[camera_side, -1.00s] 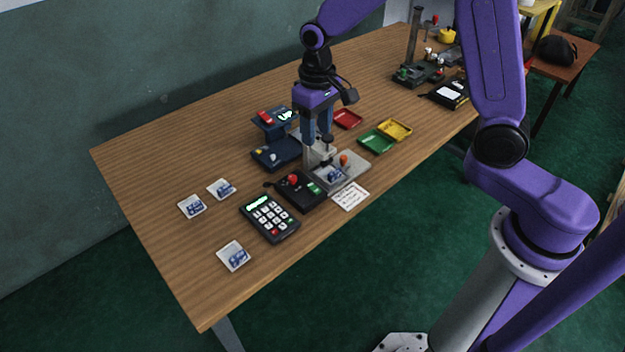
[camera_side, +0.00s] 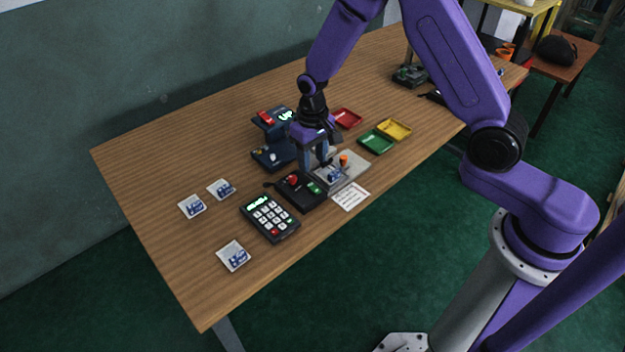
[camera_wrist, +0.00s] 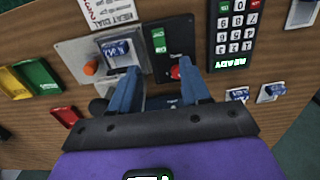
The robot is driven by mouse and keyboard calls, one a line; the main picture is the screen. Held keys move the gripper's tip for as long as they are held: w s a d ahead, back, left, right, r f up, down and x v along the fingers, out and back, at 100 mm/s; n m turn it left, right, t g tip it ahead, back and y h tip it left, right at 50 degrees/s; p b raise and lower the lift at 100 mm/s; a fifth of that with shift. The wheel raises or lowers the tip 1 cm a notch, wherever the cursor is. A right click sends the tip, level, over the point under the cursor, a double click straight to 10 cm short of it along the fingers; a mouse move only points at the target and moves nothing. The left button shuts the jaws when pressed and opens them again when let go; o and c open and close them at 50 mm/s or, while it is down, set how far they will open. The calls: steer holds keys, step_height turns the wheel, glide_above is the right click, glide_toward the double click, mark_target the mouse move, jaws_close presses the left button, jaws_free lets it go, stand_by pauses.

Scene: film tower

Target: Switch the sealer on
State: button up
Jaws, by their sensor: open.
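A black control box (camera_side: 304,196) with a red knob (camera_side: 292,179) and a green marked part (camera_side: 316,188) stands near the front edge of the table. It also shows in the wrist view (camera_wrist: 168,52), with its red knob (camera_wrist: 175,72) between my fingers. Next to it is a grey plate (camera_side: 356,168) with an orange knob (camera_side: 343,159) and a white sachet with blue print (camera_wrist: 117,48). My gripper (camera_side: 313,173) is open and empty, low over the box and the plate's near end. I cannot tell whether its fingertips touch anything. My fingers hide part of the plate.
A keypad (camera_side: 269,217) with a lit green display lies left of the box. A printed card (camera_side: 349,196) lies in front. Behind is a dark blue unit (camera_side: 271,156). Red (camera_side: 346,118), green (camera_side: 375,141) and yellow (camera_side: 394,129) trays lie to the right. Sachets lie at left.

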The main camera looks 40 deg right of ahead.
mark_target(312, 186)
step_height(312, 186, down, 8)
steer(key=shift+f, duration=0.1)
stand_by(0.4)
jaws_close()
